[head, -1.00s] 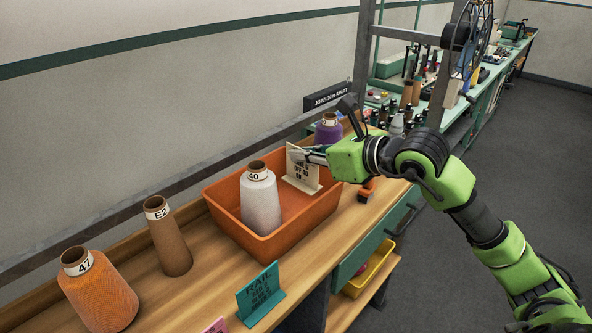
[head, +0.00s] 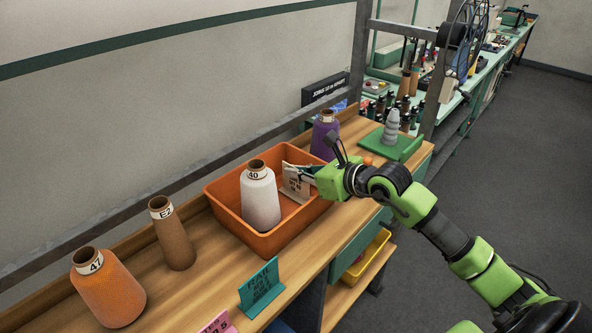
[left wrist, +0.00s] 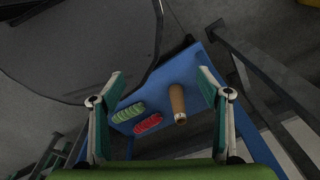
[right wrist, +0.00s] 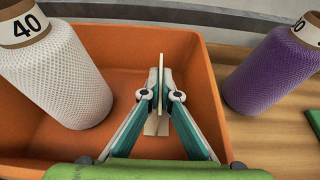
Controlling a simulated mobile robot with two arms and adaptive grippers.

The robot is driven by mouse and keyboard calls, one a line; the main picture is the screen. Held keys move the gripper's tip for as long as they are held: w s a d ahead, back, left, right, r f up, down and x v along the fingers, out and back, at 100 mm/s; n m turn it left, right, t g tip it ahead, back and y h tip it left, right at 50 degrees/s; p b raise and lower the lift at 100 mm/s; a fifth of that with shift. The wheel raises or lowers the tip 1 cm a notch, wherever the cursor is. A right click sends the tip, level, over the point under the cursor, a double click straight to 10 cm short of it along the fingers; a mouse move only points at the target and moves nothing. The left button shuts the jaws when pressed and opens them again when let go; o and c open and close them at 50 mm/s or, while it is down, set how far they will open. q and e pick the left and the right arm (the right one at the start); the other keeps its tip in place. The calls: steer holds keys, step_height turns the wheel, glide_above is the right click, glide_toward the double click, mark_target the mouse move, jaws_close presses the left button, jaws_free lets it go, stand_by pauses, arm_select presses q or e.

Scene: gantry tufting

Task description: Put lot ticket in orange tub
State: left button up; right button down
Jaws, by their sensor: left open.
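The orange tub (head: 290,232) stands on the wooden bench, and its wall fills much of the right wrist view (right wrist: 205,90). The lot ticket (head: 292,187) is a cream card with dark print and a foot. It is inside the tub's outline beside the white cone; I cannot tell whether its foot touches the floor. My right gripper (head: 308,174) reaches over the tub's right side. In the right wrist view its fingers (right wrist: 161,88) are closed on the card (right wrist: 160,62), seen edge-on. My left gripper (left wrist: 160,83) is open and empty, seen only in the left wrist view.
The white cone 40 (head: 260,200) stands in the tub. A purple cone (head: 323,135) stands behind it, brown E2 (head: 172,235) and orange 47 (head: 107,290) to the left. A teal sign (head: 262,287) stands in front. A blue board (left wrist: 150,110) is below my left gripper.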

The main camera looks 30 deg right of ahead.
steer(key=shift+f, duration=0.2)
steer(key=c, duration=2.3)
jaws_free()
steer(key=shift+r, duration=0.1)
steer(key=shift+r, duration=0.1)
steer(key=shift+s, duration=0.1)
steer(key=b+v, duration=0.4)
steer(key=v, duration=0.5)
steer(key=shift+s+d+r, duration=0.1)
steer(key=shift+s+d, duration=0.05)
steer(key=shift+s, duration=0.15)
steer(key=shift+b+v, duration=0.45)
steer(key=shift+v, duration=0.65)
